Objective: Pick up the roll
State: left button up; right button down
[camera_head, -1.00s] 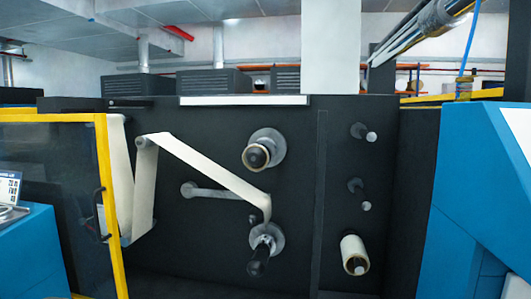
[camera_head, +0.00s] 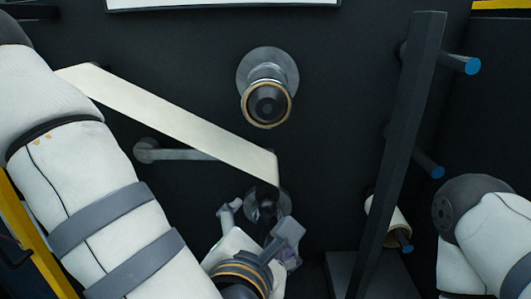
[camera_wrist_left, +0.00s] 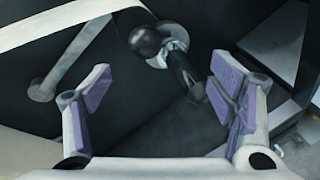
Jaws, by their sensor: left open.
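A pale roll (camera_head: 385,222) sits on the low right peg, partly hidden by a dark upright bar. Another roll or core with a tan rim (camera_head: 267,103) is on the upper middle spindle. My left gripper (camera_head: 258,222) is open in front of the lower middle spindle, where the pale web ends. In the left wrist view, the open fingers (camera_wrist_left: 160,95) are spread apart with purple pads. The dark spindle with a round black knob (camera_wrist_left: 145,40) shows beyond and between them. Nothing is held. My right arm shows at the right edge, its gripper out of view.
A dark upright bar (camera_head: 405,140) stands in front of the blue-tipped pegs (camera_head: 460,65) at right. The pale web (camera_head: 175,118) slants down across the dark machine panel. A yellow frame edge (camera_head: 30,240) is at lower left.

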aim_at(263, 76)
pick_arm(q)
notch_tip(263, 76, up, 18)
jog(key=s+n+t+y, duration=0.2)
jog(key=s+n+t, duration=0.15)
jog(key=n, duration=0.85)
jog(key=shift+t, duration=0.45)
jog(key=w, duration=0.8)
jog(key=w+d, duration=0.1)
jog(key=w, duration=0.3)
jog(key=shift+w+r, duration=0.1)
jog(key=shift+r, duration=0.1)
jog(key=c, duration=1.3)
